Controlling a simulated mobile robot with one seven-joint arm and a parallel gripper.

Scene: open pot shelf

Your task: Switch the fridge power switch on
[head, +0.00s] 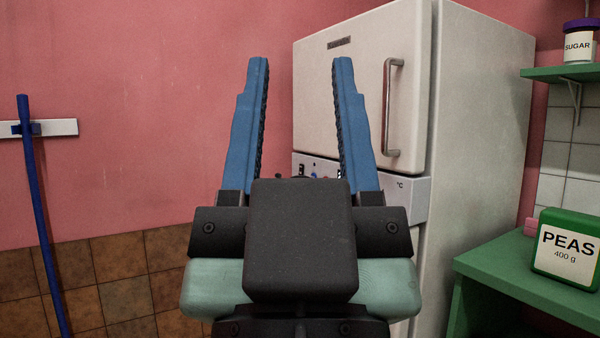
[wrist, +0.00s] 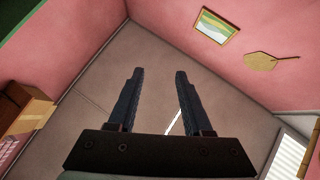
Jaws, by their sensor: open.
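The fridge (head: 345,70) is white and stands behind my gripper in the head view, with a tall handle on its upper door. A control strip (head: 400,187) runs below that door, with a "°C" mark and small blue and red parts. The power switch cannot be made out for sure; my gripper hides much of the strip. My gripper (head: 301,62) points up with its two blue fingers wide apart and nothing between them. It also shows in the wrist view (wrist: 158,72), empty, against the ceiling. The fridge is not in the wrist view.
A green shelf unit (head: 520,275) with a peas box (head: 568,248) stands to the right of the fridge. A sugar jar (head: 580,42) sits on a small green wall shelf (head: 560,73). A blue pole (head: 42,220) hangs on the left wall. The space left of the fridge looks clear.

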